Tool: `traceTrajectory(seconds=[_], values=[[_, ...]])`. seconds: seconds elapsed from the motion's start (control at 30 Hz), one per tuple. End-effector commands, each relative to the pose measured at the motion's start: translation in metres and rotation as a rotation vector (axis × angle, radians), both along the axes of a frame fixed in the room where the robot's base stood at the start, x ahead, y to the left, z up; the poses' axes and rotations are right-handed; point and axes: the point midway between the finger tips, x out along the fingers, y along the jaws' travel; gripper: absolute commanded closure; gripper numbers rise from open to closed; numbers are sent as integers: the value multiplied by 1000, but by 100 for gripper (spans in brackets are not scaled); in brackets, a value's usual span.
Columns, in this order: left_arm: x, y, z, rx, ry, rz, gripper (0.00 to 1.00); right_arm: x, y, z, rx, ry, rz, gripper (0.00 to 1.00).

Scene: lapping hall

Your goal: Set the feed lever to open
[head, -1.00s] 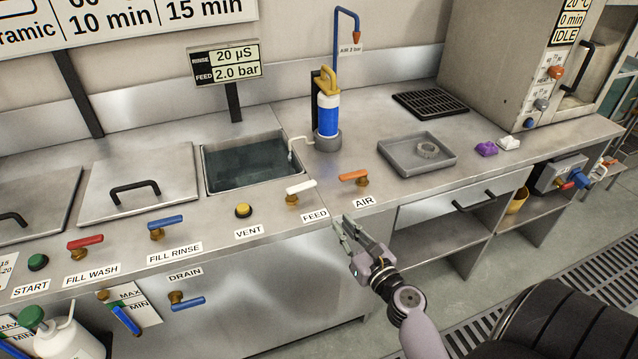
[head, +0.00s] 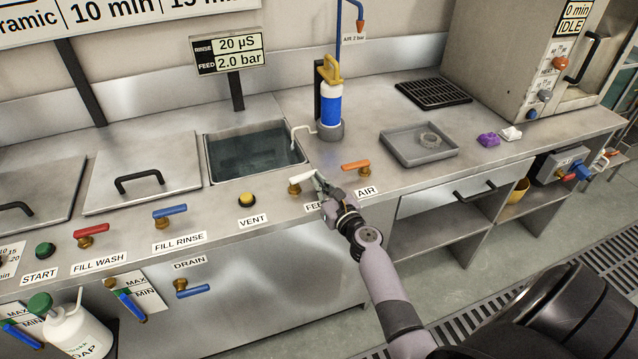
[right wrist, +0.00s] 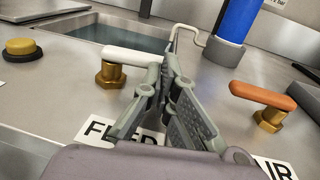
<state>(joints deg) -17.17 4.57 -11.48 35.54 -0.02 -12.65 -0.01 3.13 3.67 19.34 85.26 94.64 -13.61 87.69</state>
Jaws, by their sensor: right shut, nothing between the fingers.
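The feed lever (head: 303,178) has a white handle on a brass valve body, on the counter front behind the partly hidden FEED label. Its handle points right, and away slightly, from the valve. It also shows in the right wrist view (right wrist: 130,56). My right gripper (head: 321,182) is shut and empty, just right of the handle's free end. In the right wrist view its fingers (right wrist: 168,68) overlap the handle's tip; I cannot tell whether they touch it. My left gripper is not in view.
The orange AIR lever (head: 356,166) stands close to the right of my gripper. The yellow VENT button (head: 246,199) is to the left. Behind are an open rinse basin (head: 208,165) and a blue filter bottle (head: 331,105). A grey tray (head: 400,153) lies further right.

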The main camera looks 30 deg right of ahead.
Motion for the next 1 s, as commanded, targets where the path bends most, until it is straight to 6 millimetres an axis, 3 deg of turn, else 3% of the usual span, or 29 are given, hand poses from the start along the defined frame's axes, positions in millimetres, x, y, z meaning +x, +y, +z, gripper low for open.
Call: traceTrajectory(seconds=[0.27,0.5,1.0], values=[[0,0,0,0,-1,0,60,1,0,0,0,0,0,100],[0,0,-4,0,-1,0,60,15,-10,0,1,-1,0,100],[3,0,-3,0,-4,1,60,17,-3,0,1,0,3,100]])
